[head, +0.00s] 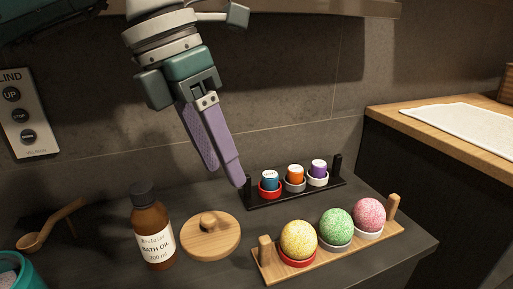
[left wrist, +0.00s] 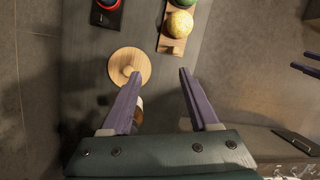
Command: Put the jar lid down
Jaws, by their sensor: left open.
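The jar lid (head: 211,236) is a round wooden disc with a knob on top. It lies flat on the dark vanity top, between the bath oil bottle and the wooden rack. In the left wrist view the lid (left wrist: 129,67) shows beyond the tip of the left-hand finger. My left gripper (head: 226,178) is open and empty, with its purple fingers above and behind the lid, apart from it in the head view. It also shows in the left wrist view (left wrist: 160,78) with a wide gap between the fingers. My right gripper does not show in the head view.
The brown bath oil bottle (head: 152,229) stands left of the lid. A wooden rack (head: 343,253) holds yellow, green and pink balls. A black rack (head: 296,194) holds small capped containers behind it. A wooden scoop (head: 51,225) and teal container (head: 22,272) are at left.

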